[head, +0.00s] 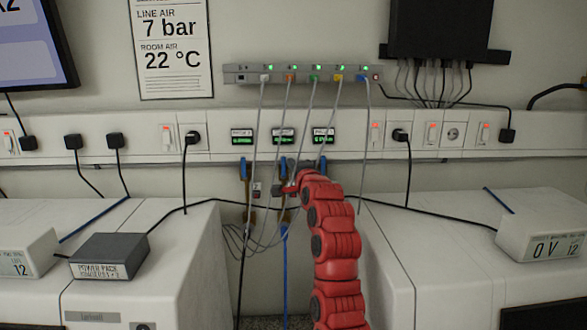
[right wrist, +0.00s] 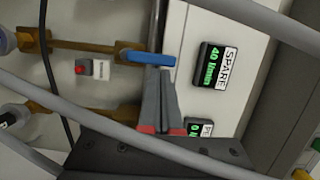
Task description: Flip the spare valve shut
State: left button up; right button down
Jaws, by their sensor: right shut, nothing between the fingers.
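The spare valve's blue handle (right wrist: 150,58) lies in line with its brass pipe (right wrist: 80,48) in the right wrist view. The SPARE display (right wrist: 212,66) beside it reads 40 Nl/min. In the head view my right gripper (head: 279,189) is to the right of that handle; contact cannot be told. My left gripper is out of view.
A red button (right wrist: 82,68) sits beside the spare pipe. Another blue handle (head: 286,165) is close by to the right. Grey cables (head: 257,125) hang from the switch box (head: 300,74) in front of the valves. White cabinets (head: 180,225) flank the gap.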

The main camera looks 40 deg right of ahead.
jog(key=shift+a+r+n+b, duration=0.1)
jog(key=shift+a+n+b, duration=0.05)
jog(key=shift+n+b, duration=0.35)
